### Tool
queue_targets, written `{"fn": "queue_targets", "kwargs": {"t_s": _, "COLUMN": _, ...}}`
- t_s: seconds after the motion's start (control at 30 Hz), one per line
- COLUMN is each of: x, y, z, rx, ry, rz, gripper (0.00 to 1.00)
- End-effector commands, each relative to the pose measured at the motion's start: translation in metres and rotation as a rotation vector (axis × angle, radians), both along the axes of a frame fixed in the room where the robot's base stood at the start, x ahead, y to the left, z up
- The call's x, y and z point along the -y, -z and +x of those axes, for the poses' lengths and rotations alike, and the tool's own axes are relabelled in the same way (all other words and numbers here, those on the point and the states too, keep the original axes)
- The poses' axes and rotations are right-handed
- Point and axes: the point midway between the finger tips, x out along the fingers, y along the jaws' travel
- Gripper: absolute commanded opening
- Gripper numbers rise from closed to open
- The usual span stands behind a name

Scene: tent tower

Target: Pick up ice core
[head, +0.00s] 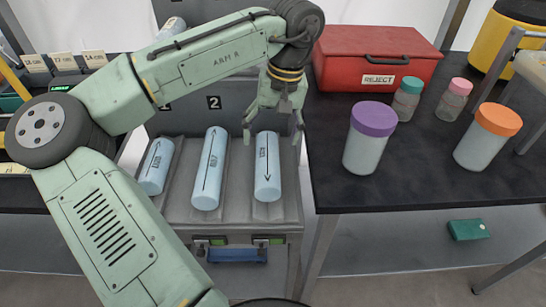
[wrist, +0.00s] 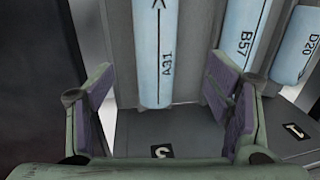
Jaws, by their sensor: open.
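Three pale blue ice cores lie side by side in the grooves of a grey open case (head: 233,207): left (head: 157,167), middle (head: 210,170) and right (head: 267,168). Each bears a black arrow; the right one's points toward me in the head view, the other two away. In the wrist view, the core marked A31 (wrist: 157,50) lies between my fingers, with B57 (wrist: 238,45) and D20 (wrist: 297,48) to its right. My gripper (head: 272,130) is open and empty, over the far end of the right core. The fingers do not visibly touch it.
A grey panel numbered "2" (head: 213,102) stands behind the cores. On the black table (head: 430,185) at right are a red REJECT box (head: 372,62), purple-lidded (head: 366,140) and orange-lidded (head: 485,140) jars, and two small bottles.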

Motion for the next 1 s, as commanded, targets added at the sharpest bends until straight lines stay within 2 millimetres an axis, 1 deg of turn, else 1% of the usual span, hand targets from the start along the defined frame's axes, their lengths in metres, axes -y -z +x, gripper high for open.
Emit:
{"fn": "queue_targets", "kwargs": {"t_s": 0.1, "x": -0.003, "y": 0.018, "z": 0.0, "rx": 0.0, "ry": 0.002, "rz": 0.0, "gripper": 0.73}}
{"fn": "queue_targets", "kwargs": {"t_s": 0.2, "x": -0.004, "y": 0.029, "z": 0.0, "rx": 0.001, "ry": 0.003, "rz": -0.001, "gripper": 0.73}}
{"fn": "queue_targets", "kwargs": {"t_s": 0.37, "x": -0.004, "y": 0.039, "z": 0.001, "rx": 0.001, "ry": 0.004, "rz": -0.001, "gripper": 0.73}}
{"fn": "queue_targets", "kwargs": {"t_s": 0.63, "x": -0.006, "y": 0.078, "z": 0.003, "rx": 0.002, "ry": 0.004, "rz": -0.003, "gripper": 0.73}}
{"fn": "queue_targets", "kwargs": {"t_s": 0.73, "x": -0.007, "y": 0.085, "z": 0.003, "rx": 0.003, "ry": 0.005, "rz": -0.003, "gripper": 0.73}}
{"fn": "queue_targets", "kwargs": {"t_s": 0.93, "x": -0.007, "y": 0.086, "z": 0.004, "rx": 0.004, "ry": 0.005, "rz": -0.004, "gripper": 0.73}}
{"fn": "queue_targets", "kwargs": {"t_s": 1.0, "x": -0.007, "y": 0.086, "z": 0.004, "rx": 0.004, "ry": 0.005, "rz": -0.004, "gripper": 0.69}}
